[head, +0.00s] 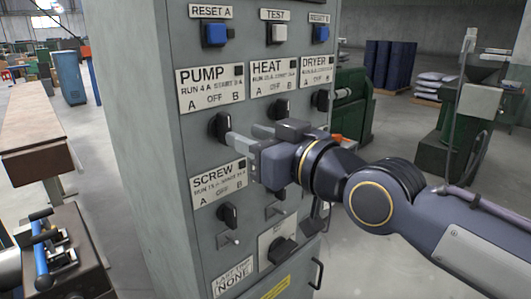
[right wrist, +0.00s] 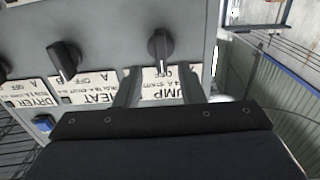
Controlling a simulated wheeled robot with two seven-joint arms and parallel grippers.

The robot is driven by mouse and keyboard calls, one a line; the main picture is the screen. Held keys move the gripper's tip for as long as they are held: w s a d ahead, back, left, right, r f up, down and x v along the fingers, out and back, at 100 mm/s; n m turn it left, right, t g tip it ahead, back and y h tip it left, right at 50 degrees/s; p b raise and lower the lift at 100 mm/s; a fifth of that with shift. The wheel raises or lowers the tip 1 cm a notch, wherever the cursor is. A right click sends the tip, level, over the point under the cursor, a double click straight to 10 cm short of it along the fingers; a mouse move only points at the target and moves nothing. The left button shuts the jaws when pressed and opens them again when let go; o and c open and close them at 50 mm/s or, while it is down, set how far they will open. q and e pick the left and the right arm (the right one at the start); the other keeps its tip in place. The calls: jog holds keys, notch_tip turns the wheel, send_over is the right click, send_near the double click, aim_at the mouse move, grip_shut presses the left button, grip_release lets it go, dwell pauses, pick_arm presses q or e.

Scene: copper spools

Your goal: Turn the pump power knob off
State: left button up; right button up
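The PUMP knob (head: 220,126) is a black knob on the grey control cabinet, below the PUMP label (head: 211,88) marked A, OFF and B. My right gripper (head: 250,136) is beside it, coming from the right, with its two fingers apart and nothing between them. In the right wrist view the PUMP knob (right wrist: 161,50) appears upside down, just past the open fingers (right wrist: 162,82) and roughly centred between them. Its handle looks nearly vertical there. I cannot tell which mark it points to. The fingers do not visibly grip it.
The HEAT knob (head: 280,107) and DRYER knob (head: 321,100) are close by on the right. The SCREW knob (head: 228,214) is below. Push buttons, including a blue one (head: 214,35), are above. A brown bench (head: 30,125) stands left of the cabinet.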

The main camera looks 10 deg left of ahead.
jog(key=shift+b+v, duration=1.5)
jog(key=shift+b, duration=0.5)
jog(key=shift+s, duration=0.1)
jog(key=s+d+f+m+g+h+p, duration=0.25)
jog(key=d+f+m+h+p, duration=0.5)
jog(key=d+f, duration=1.05)
jog(key=s+d+f+m+g+h, duration=0.1)
jog(key=s+d+f+m, duration=0.1)
jog(key=s+d+f, duration=0.2)
jog(key=s+d+f+m+g+h, duration=0.2)
jog(key=s+d+f, duration=0.2)
jog(key=s+f, duration=0.5)
jog(key=shift+s+d+f+m, duration=0.2)
jog(key=shift+s+d+m, duration=0.2)
jog(key=shift+s, duration=0.3)
